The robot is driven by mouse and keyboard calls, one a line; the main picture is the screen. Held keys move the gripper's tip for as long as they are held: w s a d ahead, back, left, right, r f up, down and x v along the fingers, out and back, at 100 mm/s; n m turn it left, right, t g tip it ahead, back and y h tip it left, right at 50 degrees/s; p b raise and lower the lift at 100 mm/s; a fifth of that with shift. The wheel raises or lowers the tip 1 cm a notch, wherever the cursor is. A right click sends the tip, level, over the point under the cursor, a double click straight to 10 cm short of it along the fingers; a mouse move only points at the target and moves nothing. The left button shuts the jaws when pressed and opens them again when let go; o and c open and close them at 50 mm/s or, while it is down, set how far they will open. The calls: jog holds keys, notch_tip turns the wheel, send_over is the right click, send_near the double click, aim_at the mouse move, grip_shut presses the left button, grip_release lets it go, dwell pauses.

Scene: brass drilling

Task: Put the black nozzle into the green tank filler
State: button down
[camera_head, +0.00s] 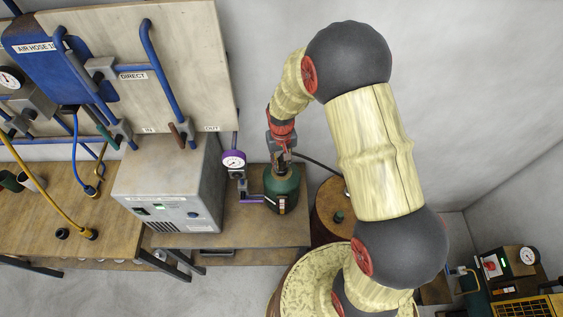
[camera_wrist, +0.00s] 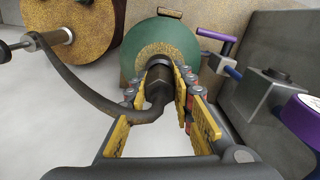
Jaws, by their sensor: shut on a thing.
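The green tank (camera_head: 281,190) stands upright on the wooden bench, right of the grey machine. In the wrist view, its green top (camera_wrist: 135,45) faces me with a tan ring and a pale collar, the filler (camera_wrist: 160,61), in the middle. My gripper (camera_head: 281,147) is right above the tank. In the wrist view, my gripper (camera_wrist: 160,86) is shut around the black nozzle (camera_wrist: 157,88), yellow pads on either side. The nozzle points at the filler and its front end meets or overlaps the collar. I cannot tell how deep it sits.
A dark hose (camera_wrist: 85,92) curves from the nozzle to a brown drum (camera_head: 325,225) on the right. Left of the tank are a purple gauge (camera_head: 233,160), a purple-handled valve (camera_head: 252,199) and the grey machine (camera_head: 170,190). The bench's front edge is close to the tank.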

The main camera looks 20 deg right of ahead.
jog(key=c, duration=1.6)
grip_release()
jog(key=o, duration=0.4)
jog(key=o, duration=0.3)
jog(key=shift+r+p, duration=1.9)
jog(key=shift+r, duration=1.65)
